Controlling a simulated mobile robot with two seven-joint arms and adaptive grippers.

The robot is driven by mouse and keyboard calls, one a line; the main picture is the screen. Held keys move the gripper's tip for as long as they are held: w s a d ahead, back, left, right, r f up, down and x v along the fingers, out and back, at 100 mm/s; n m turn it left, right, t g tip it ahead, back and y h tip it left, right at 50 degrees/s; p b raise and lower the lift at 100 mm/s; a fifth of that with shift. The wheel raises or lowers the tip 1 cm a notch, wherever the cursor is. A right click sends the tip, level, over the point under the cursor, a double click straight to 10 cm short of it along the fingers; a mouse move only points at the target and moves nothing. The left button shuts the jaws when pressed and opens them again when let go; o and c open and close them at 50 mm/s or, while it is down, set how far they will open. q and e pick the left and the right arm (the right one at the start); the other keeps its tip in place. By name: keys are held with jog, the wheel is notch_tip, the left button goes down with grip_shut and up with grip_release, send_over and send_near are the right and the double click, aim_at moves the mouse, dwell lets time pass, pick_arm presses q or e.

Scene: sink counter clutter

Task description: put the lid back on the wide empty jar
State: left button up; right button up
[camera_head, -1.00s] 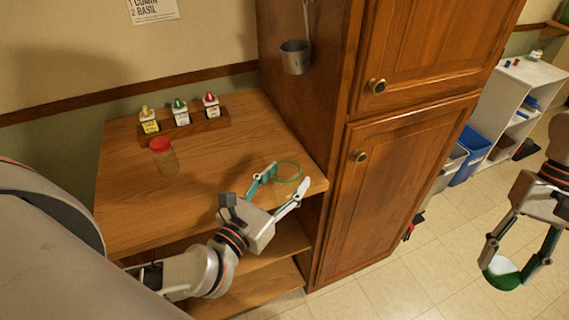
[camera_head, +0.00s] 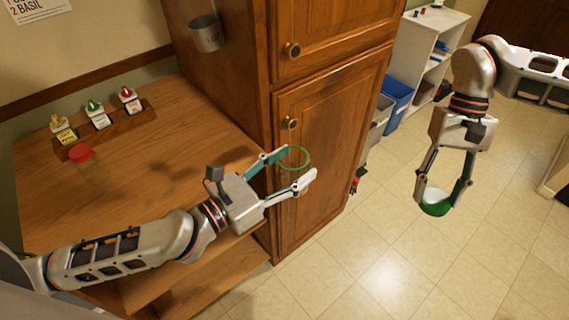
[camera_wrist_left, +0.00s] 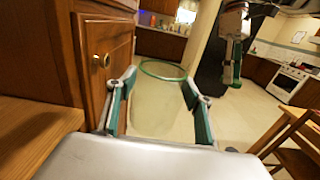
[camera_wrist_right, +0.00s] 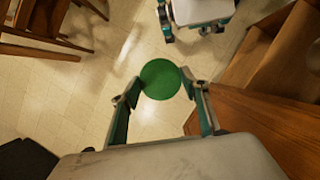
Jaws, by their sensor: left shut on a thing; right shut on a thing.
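My left gripper (camera_head: 296,164) is shut on the wide clear jar (camera_head: 296,158), which has a green rim and is hard to see through its glass. The jar is in the air past the counter's right end, in front of the lower cabinet door. It also shows between the fingers in the left wrist view (camera_wrist_left: 162,100), upright and open at the top. My right gripper (camera_head: 441,198) is shut on the round green lid (camera_head: 436,208), held well to the right of the jar, over the floor. The lid's green face fills the gap between the fingers in the right wrist view (camera_wrist_right: 160,79).
A red-lidded jar (camera_head: 81,153) stands on the wooden counter (camera_head: 150,180), near a rack (camera_head: 125,120) with three small bottles. A tall wooden cabinet (camera_head: 335,130) stands behind the left gripper. A metal cup (camera_head: 206,33) hangs on its side. Open tiled floor (camera_head: 370,265) lies at right.

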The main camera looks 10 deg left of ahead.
jog(key=w+a+r+m+y, duration=0.1)
jog(key=w+a+r+m, duration=0.15)
jog(key=a, duration=0.45)
jog(key=w+a+r+m+y, duration=0.1)
jog(key=a+r+m, duration=0.15)
jog(key=a, duration=0.35)
jog(key=m+t+y, duration=0.2)
jog(key=m, duration=0.4)
send_near(292, 170)
notch_tip(292, 170, up, 2)
jog(key=w+a, duration=0.1)
jog(key=a, duration=0.2)
jog(key=shift+w+r, duration=0.1)
jog(key=shift+w, duration=0.15)
jog(key=shift+f, duration=2.05)
jog(key=shift+f, duration=0.8)
jog(key=shift+f, duration=0.55)
